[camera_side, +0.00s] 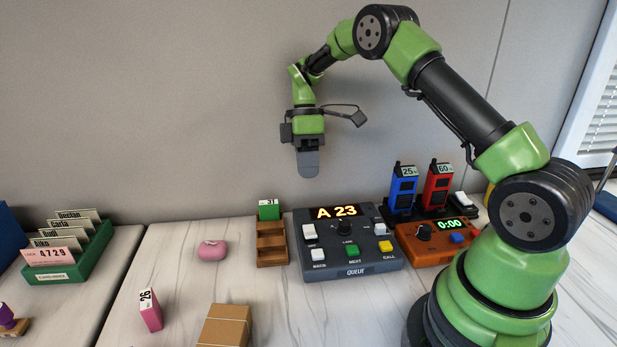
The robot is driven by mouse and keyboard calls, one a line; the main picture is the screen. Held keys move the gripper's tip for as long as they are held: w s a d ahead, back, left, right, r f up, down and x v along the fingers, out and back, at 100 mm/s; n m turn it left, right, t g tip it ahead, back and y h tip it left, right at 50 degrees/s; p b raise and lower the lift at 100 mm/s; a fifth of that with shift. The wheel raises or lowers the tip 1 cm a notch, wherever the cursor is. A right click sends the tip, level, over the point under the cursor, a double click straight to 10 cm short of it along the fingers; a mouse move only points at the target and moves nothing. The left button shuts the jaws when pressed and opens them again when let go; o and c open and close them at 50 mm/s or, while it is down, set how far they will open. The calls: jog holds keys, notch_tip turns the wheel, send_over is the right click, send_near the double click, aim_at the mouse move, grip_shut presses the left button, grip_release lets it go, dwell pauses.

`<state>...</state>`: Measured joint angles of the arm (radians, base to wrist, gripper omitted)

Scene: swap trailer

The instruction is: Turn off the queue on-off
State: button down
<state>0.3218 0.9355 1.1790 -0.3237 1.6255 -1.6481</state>
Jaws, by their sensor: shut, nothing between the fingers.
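The queue box (363,264) is a dark grey console marked QUEUE, standing on the table right of centre.
A wooden rack (271,250) with a green card stands close left of the box. An orange timer (432,247) reading 0:00 and blue (402,190) and red (437,187) handsets are at right. A pink pouch (211,250) and cardboard box (225,325) lie left.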

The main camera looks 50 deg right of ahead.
aim_at(310, 230)
jog(key=r, duration=0.3)
jog(key=shift+w+r, duration=0.2)
jog(key=shift+r, duration=0.05)
jog(key=x, duration=1.4)
jog(key=shift+w, duration=0.1)
jog(key=shift+f, duration=0.1)
jog(key=shift+f, duration=0.2)
jog(key=shift+w+d+r, duration=0.1)
jog(key=shift+w+d, duration=0.45)
jog(key=shift+d, duration=0.1)
